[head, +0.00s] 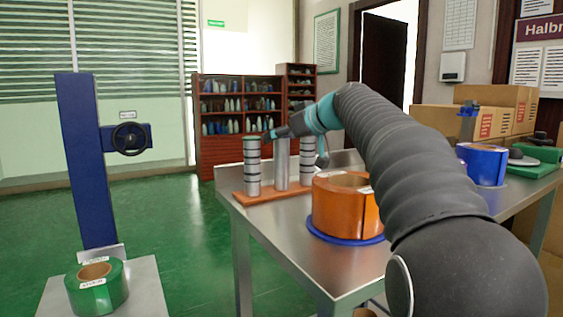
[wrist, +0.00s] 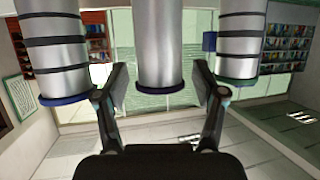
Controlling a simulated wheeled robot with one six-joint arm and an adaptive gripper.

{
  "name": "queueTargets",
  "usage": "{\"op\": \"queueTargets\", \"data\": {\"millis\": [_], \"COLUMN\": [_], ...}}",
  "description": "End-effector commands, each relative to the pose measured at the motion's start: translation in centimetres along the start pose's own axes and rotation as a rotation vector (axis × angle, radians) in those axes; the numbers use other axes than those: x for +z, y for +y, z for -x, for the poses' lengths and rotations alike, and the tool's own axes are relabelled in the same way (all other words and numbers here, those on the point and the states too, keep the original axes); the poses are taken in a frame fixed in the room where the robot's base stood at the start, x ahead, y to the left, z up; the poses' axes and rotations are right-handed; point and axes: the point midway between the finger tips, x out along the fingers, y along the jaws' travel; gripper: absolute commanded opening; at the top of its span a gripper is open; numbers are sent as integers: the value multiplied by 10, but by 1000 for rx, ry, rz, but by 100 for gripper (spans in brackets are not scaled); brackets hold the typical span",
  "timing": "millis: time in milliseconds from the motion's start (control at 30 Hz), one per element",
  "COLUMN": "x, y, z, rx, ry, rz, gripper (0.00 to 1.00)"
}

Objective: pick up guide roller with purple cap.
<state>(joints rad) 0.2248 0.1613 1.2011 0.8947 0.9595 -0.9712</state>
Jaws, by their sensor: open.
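Three upright silver rollers stand on an orange-brown base (head: 268,196) on the metal table. The plain middle roller (head: 282,165) has no dark rings; it shows in the wrist view (wrist: 168,45) with a thin, dim purplish end. The ringed roller at left (head: 252,168) has a green cap, seen at right in the wrist view (wrist: 222,45). The other ringed roller (head: 307,160) has a dark blue cap, seen at left in the wrist view (wrist: 55,50). My gripper (wrist: 160,78) is open, its fingers on either side of the middle roller, with gaps visible. Contact is not visible.
An orange roll (head: 340,210) on a blue disc stands close in front of the rollers. A blue roll (head: 483,165) and cardboard boxes (head: 500,100) are farther right. A green roll (head: 96,287) sits by a blue post (head: 85,160) at left.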

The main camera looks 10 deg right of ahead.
Motion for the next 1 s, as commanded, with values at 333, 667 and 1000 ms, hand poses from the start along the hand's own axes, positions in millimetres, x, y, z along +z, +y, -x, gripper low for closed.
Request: {"op": "queueTargets", "data": {"millis": [333, 667, 1000], "x": [0, 0, -22], "y": [0, 0, 0], "z": [1, 1, 10], "rx": [0, 0, 0], "ry": [0, 0, 1], "rz": [1, 1, 3], "gripper": [17, 0, 0]}}
